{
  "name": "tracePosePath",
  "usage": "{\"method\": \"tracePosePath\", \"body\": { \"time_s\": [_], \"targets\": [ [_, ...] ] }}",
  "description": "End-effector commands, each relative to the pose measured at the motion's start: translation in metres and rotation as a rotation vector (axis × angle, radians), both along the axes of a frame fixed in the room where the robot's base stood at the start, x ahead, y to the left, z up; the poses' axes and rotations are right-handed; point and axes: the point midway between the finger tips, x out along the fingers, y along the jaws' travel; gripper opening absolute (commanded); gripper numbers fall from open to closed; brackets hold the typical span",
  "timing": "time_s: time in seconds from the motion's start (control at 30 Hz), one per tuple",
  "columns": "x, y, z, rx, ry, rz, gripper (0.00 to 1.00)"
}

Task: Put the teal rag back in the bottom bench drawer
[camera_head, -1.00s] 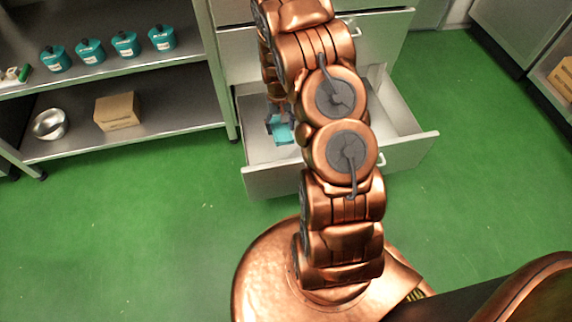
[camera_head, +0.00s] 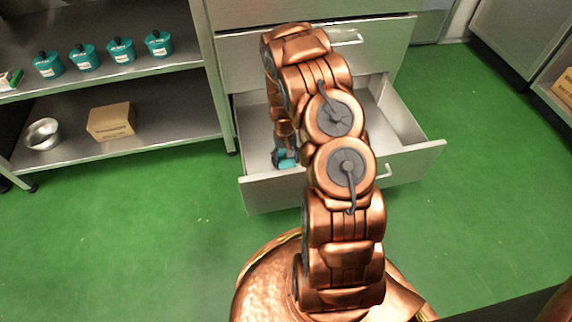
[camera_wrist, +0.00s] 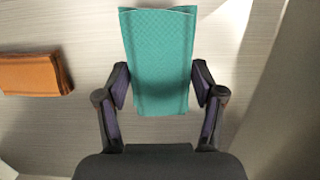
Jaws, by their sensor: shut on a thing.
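The teal rag (camera_wrist: 160,55) is a folded, textured cloth between the two fingers of my gripper (camera_wrist: 162,92) in the wrist view. My gripper is shut on it from both sides. In the head view the rag (camera_head: 282,160) shows as a small teal patch at my gripper (camera_head: 285,152), inside the outline of the open bottom drawer (camera_head: 275,193), near its front panel. The grey drawer floor (camera_wrist: 75,120) lies behind the rag in the wrist view. I cannot tell whether the rag touches the floor. My arm hides the drawer's middle.
An orange-brown block-like thing (camera_wrist: 35,75) lies on the drawer floor, left of the rag. A closed drawer (camera_head: 240,60) sits above. A shelf at left holds several teal pots (camera_head: 84,60), a cardboard box (camera_head: 111,121) and a metal bowl (camera_head: 43,134). The green floor is clear.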

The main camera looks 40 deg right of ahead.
Motion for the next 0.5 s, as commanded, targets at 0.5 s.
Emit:
{"method": "tracePosePath", "body": {
  "time_s": [0.5],
  "targets": [
    [0.000, 0.000, -0.029, 0.001, 0.001, 0.001, 0.35]
  ]
}}
